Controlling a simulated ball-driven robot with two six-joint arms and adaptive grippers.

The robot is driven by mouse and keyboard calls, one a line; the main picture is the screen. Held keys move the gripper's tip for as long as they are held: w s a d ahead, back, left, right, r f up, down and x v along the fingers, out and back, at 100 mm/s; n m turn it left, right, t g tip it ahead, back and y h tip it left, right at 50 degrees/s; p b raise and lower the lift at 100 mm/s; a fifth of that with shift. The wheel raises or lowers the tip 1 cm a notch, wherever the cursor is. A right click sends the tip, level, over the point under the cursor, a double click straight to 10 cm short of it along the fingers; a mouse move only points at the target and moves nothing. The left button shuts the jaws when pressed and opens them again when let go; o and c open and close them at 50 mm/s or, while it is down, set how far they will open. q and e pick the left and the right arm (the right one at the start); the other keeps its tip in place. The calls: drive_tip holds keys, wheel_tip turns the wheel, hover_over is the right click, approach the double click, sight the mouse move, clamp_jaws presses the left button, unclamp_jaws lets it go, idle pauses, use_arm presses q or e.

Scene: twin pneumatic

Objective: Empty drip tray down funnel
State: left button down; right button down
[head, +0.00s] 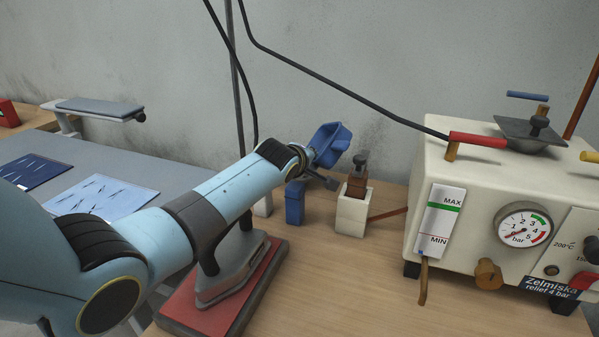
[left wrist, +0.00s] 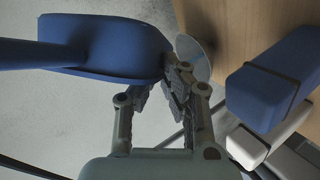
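A blue tray-like piece (head: 330,143), which I take as the drip tray, is at the end of my left arm, tilted, above the table. My left gripper (head: 314,166) appears shut on it. In the left wrist view, my left fingers (left wrist: 172,82) come together at the right end of the blue tray (left wrist: 110,45); the exact grip point is partly hidden. A dark grey, square-rimmed funnel-like dish (head: 530,137) with a black knob sits on top of the cream boiler at the right. The tray's inside is not clearly seen. My right gripper is not in view.
The cream boiler (head: 465,180) with gauge stands at the right. A white holder (head: 351,216) with a brown bottle and a blue block (head: 294,206) stand on the wooden table. An iron (head: 232,270) rests on a red pad below my arm. A black hose hangs overhead.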

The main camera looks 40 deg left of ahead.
use_arm(q)
drive_tip(key=shift+s+a+r+n+t+h, duration=0.2)
drive_tip(key=shift+a+n+t+h, duration=0.2)
drive_tip(key=shift+n, duration=0.1)
idle(1.7)
drive_tip(key=shift+s+a+r+n+t+h+b, duration=0.15)
drive_tip(key=shift+s+a+n+t+h+b, duration=0.35)
drive_tip(key=shift+b, duration=0.8)
idle(0.8)
drive_tip(key=shift+w+d, duration=0.1)
drive_tip(key=shift+w, duration=0.1)
